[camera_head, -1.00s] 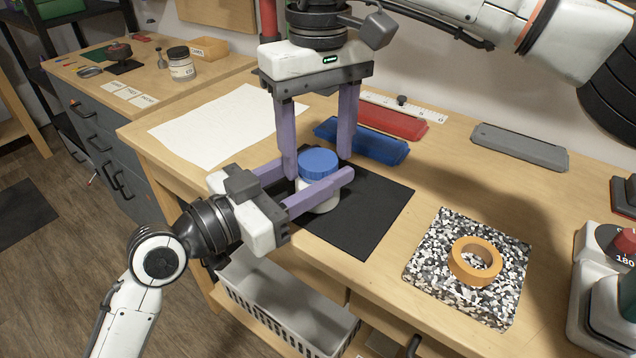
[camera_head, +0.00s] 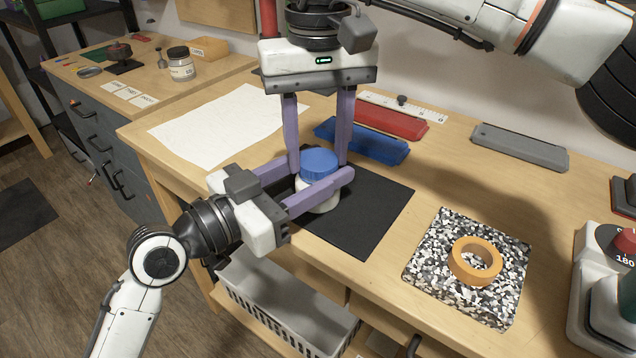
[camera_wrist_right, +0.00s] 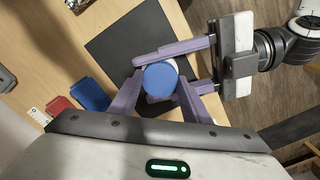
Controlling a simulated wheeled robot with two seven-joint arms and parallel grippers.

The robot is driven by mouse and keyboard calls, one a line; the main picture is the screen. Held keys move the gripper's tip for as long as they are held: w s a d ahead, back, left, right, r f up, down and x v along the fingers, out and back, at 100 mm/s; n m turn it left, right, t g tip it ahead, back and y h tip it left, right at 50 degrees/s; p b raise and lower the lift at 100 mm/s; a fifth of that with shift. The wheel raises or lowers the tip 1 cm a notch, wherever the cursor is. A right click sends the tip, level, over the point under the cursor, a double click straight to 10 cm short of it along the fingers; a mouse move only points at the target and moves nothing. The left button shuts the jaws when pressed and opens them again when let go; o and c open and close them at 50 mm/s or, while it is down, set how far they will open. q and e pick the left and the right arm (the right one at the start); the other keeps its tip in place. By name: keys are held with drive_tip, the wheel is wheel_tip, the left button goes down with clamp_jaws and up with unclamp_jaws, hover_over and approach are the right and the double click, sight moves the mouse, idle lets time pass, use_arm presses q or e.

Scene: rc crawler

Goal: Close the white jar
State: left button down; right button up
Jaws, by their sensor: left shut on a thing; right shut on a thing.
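The white jar (camera_head: 318,198) stands upright on the black mat (camera_head: 372,212), with the blue lid (camera_head: 320,163) on its top. Whether the lid is fully seated cannot be told. My left gripper (camera_head: 316,176) comes in level from the left and is shut on the jar's body, one finger on each side. My right gripper (camera_head: 319,164) points down from above and is shut on the blue lid. In the right wrist view the lid (camera_wrist_right: 160,79) sits between the right fingers, and the jar below is mostly hidden.
A blue tray (camera_head: 362,141) and a red tray (camera_head: 393,122) lie behind the jar. A speckled slab (camera_head: 427,268) with an orange ring (camera_head: 475,262) is to the right. White paper (camera_head: 222,127) lies to the left. A grey basket (camera_head: 275,312) is below the table edge.

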drive_tip(key=o, duration=1.2)
drive_tip(key=shift+r, duration=2.35)
drive_tip(key=shift+c, duration=0.4)
drive_tip(key=shift+r+n, duration=1.7)
drive_tip(key=shift+f, duration=0.15)
drive_tip(key=shift+f, duration=3.9)
